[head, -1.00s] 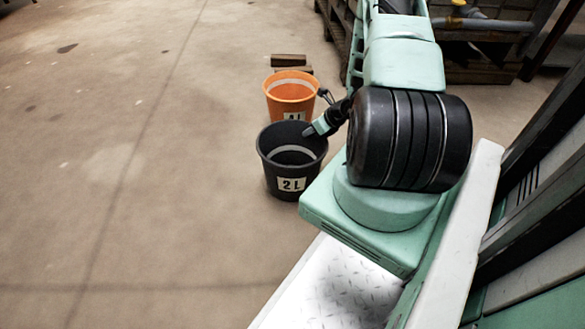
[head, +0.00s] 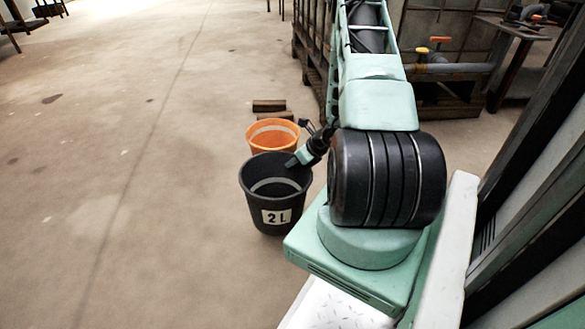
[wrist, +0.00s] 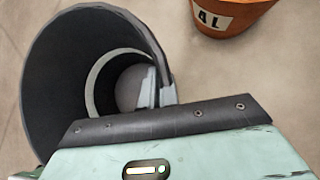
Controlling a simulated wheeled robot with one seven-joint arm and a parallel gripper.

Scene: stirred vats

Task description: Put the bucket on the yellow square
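The black bucket (head: 285,215) bears a white "2 L" label and is upright or nearly so, in front of the orange bucket in the head view. My gripper (head: 292,161) is at its right rim. In the wrist view the black bucket (wrist: 50,90) shows its open mouth with a pale ring inside. One light finger of my gripper (wrist: 160,92) is inside the rim, and the grip looks shut on the wall. The outer finger is mostly hidden. The bucket seems to hang a little above the floor. No yellow square is in view.
The orange bucket (head: 270,133) stands just behind; its "4L" label shows in the wrist view (wrist: 212,20). Wooden blocks (head: 270,107) lie behind it. Caged racks and a pipe (head: 460,68) stand at the back right. The concrete floor on the left is clear.

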